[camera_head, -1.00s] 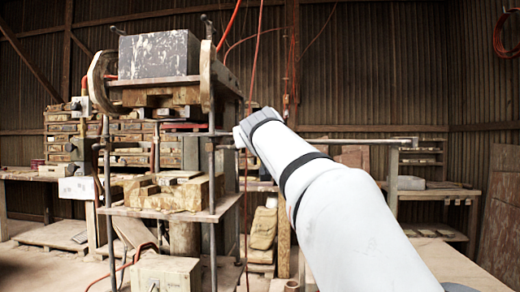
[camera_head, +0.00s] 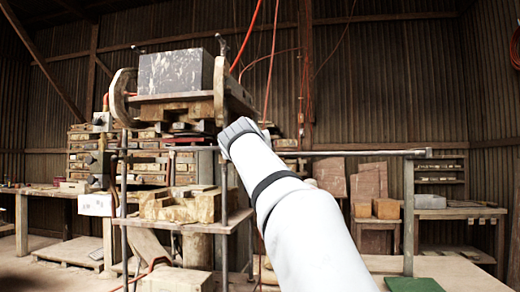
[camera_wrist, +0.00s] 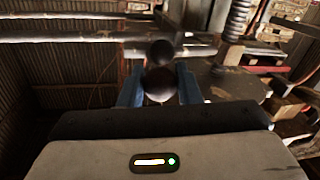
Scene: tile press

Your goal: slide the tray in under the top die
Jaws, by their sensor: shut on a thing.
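The press stands left of centre in the head view, with a speckled grey block (camera_head: 176,72) on its upper plate. A wooden die (camera_head: 180,112) shows under that plate, above a gap. A lower shelf (camera_head: 178,224) carries wooden blocks (camera_head: 188,205); I cannot tell whether these are the tray. In the wrist view, my gripper (camera_wrist: 160,88) has its blue fingers shut on a dark ball knob (camera_wrist: 160,85). A second dark ball (camera_wrist: 160,53) shows just beyond it. In the head view my white arm reaches towards the press and the gripper is hidden.
A horizontal bar (camera_head: 370,153) runs right from the press to a post. Cluttered shelves stand behind the press. A low table with a green mat (camera_head: 414,284) is at lower right. Red hoses hang near the press. A coiled spring (camera_wrist: 237,20) shows in the wrist view.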

